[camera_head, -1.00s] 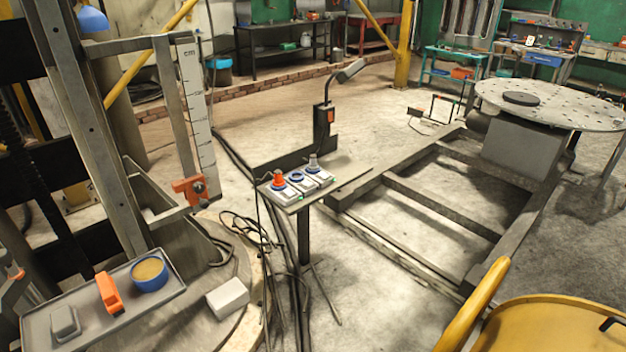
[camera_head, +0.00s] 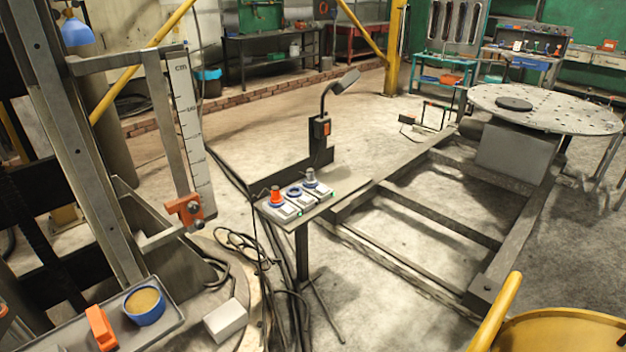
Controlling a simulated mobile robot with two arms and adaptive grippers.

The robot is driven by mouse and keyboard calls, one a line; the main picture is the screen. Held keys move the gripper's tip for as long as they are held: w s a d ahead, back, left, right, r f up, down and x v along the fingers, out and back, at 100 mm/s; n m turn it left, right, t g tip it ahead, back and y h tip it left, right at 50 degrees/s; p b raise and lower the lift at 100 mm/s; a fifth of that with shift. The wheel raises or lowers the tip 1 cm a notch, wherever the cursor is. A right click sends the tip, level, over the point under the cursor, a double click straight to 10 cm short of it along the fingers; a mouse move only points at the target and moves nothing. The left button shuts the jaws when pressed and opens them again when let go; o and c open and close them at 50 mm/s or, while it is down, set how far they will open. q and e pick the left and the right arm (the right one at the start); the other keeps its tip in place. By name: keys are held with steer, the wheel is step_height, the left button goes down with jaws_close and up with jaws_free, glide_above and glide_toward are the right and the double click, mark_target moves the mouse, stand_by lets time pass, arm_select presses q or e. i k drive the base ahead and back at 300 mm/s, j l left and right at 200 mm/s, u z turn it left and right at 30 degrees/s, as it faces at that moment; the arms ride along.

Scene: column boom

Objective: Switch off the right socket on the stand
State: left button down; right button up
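The stand (camera_head: 349,191) is a thin post with a small flat top, standing in the middle of the view. Several grey socket units sit side by side on its left part. The left socket (camera_head: 277,207) has an orange-red plug in it. The middle socket (camera_head: 295,194) shows a blue ring and no plug. The right socket (camera_head: 312,184) has a grey plug in it. Small green lights show at the front edges of the left and right units. The switches are too small to read. Neither of my grippers is in view.
A black post with a lamp (camera_head: 345,81) rises behind the stand. Cables lie on the floor to its left. A steel floor frame (camera_head: 437,218) and round perforated table (camera_head: 560,110) are right. A yellow rounded object (camera_head: 560,330) fills the lower right. A tray with a blue bowl (camera_head: 145,306) is lower left.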

mark_target(320, 189)
steer(key=i+j+u, duration=0.2)
steer(key=i, duration=1.2)
steer(key=i+l, duration=0.5)
steer(key=i+l+u, duration=0.1)
steer(key=i+l, duration=0.35)
steer(key=l, duration=0.25)
